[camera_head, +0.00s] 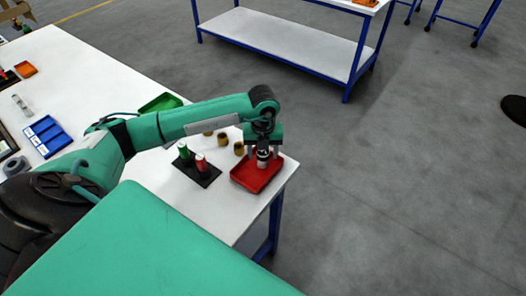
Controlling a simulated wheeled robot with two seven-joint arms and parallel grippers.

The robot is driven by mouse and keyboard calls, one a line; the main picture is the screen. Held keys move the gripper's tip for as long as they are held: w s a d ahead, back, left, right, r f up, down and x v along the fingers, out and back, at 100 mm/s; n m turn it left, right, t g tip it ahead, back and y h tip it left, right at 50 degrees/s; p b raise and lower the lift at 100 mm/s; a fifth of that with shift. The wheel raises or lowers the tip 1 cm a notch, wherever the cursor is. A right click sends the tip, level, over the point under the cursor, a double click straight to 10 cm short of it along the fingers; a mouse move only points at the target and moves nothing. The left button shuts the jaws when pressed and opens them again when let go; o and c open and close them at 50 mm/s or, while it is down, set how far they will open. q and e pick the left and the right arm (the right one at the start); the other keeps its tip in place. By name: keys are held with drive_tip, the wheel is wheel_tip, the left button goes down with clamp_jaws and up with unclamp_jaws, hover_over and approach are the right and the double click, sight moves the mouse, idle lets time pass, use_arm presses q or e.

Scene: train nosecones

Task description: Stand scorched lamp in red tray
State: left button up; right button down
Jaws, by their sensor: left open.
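The red tray (248,183) sits at the right corner of the white table. A small dark and white lamp (263,160) is upright over the tray, below my left gripper (263,152). My left gripper points down with its fingers on either side of the lamp and is open. The lamp's lower end appears to be in the tray; contact with its floor is hard to tell at this size. My right gripper is not in view.
A black holder (207,179) with a green and a red piece stands left of the tray. Small brown cylinders (239,148) stand behind. A green tray (160,103) and a blue tray (47,138) lie farther left. The table edge is close right of the red tray.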

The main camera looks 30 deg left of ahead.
use_arm(q)
wheel_tip(320, 180, up, 12)
drive_tip(key=b, duration=0.3)
drive_tip(key=shift+f, duration=0.15)
idle(0.4)
